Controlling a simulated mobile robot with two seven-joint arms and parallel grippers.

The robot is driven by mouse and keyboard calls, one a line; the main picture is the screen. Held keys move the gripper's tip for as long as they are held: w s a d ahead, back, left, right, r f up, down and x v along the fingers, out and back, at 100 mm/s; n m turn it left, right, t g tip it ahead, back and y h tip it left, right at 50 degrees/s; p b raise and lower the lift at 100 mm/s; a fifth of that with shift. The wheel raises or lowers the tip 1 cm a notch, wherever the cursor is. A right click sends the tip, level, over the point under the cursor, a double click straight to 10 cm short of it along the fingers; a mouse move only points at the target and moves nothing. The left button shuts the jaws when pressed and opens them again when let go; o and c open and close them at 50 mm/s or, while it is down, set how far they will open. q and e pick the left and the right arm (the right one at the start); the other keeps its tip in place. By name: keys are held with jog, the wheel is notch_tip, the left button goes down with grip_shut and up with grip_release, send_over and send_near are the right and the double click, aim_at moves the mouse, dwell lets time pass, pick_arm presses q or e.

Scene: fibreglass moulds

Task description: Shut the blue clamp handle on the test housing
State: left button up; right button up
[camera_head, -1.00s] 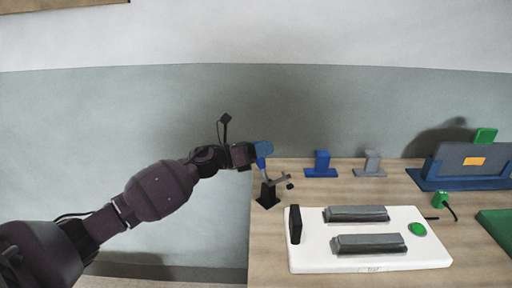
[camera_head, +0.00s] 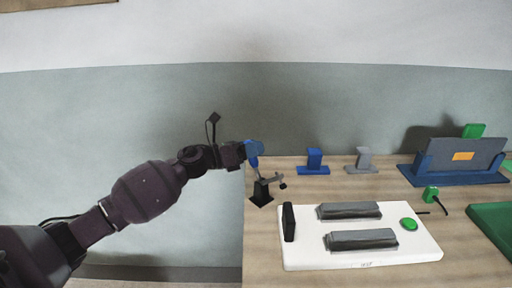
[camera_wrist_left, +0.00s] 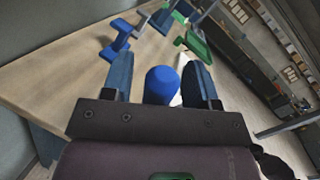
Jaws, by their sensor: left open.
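In the left wrist view the rounded blue handle (camera_wrist_left: 162,86) sits between the two spread fingers of my left gripper (camera_wrist_left: 158,78), with a gap visible on each side. The gripper is open around the handle's upper end; any contact cannot be made out. My right gripper is not in view.
A white plate (camera_head: 300,255) with two grey bars and a green button (camera_head: 409,224) lies right of the clamp. A blue stand (camera_head: 314,163) and a grey stand (camera_head: 362,161) are behind. A grey panel in a blue holder (camera_head: 425,176) stands farther right.

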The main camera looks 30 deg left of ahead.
pick_arm(q)
jog(key=v, duration=0.9)
jog(key=shift+s+a, duration=0.3)
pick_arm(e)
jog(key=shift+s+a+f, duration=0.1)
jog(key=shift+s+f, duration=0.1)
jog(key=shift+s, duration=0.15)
pick_arm(q)
jog(key=shift+c, duration=0.2)
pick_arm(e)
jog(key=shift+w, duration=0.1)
